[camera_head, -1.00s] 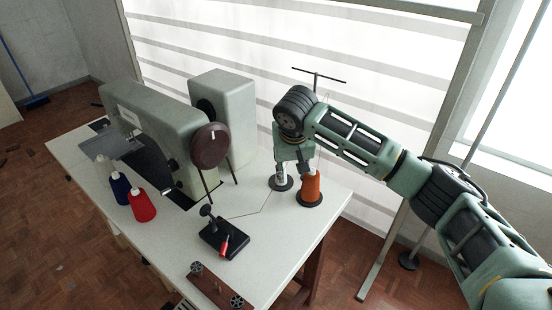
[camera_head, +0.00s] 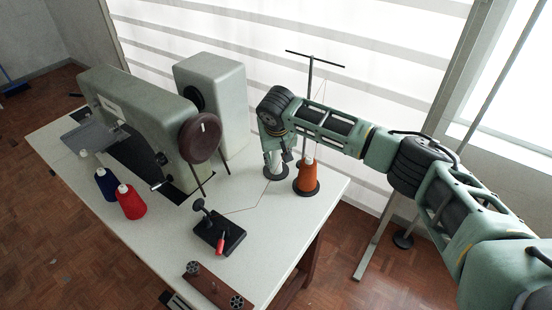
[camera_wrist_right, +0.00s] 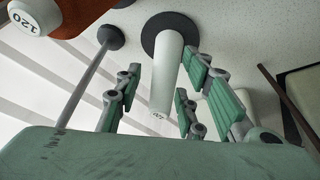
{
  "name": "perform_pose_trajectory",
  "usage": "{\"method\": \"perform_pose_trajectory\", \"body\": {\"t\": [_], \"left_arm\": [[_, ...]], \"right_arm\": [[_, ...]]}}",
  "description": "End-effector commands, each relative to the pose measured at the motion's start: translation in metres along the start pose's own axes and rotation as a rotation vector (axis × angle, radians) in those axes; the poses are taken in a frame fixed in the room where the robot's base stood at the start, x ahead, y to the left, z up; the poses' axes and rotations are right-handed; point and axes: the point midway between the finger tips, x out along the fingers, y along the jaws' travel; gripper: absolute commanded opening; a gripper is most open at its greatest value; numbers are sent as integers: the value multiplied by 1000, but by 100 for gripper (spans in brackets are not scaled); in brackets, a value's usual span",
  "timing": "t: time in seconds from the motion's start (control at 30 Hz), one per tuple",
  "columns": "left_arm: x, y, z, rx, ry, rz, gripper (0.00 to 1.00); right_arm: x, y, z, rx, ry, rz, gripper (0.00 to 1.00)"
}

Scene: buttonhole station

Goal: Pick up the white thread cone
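The white thread cone (camera_wrist_right: 167,75) stands upright on a round dark base at the back right of the table. In the head view the cone (camera_head: 271,161) is partly hidden by my right gripper (camera_head: 275,147). My right gripper comes down from above, close to the cone's top. In the right wrist view the fingers of this gripper (camera_wrist_right: 160,95) are spread on both sides of the cone, with gaps between them and it. The gripper is open and holds nothing. My left gripper is out of view.
An orange thread cone (camera_head: 307,175) stands just right of the white one, with a thin thread stand (camera_head: 310,85) behind. A sewing machine (camera_head: 140,110), blue and red cones (camera_head: 130,203) and a black device (camera_head: 218,235) are to the left.

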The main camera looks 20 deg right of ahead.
Motion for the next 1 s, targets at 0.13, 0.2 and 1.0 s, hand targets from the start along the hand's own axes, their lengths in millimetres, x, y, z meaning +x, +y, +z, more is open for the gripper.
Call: {"method": "perform_pose_trajectory", "body": {"t": [0.13,0.2,1.0], "left_arm": [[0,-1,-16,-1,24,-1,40],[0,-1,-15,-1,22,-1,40],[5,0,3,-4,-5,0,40]], "right_arm": [[0,0,0,0,0,0,36],[0,0,0,0,0,0,31],[-36,3,-16,1,4,-2,9]]}}
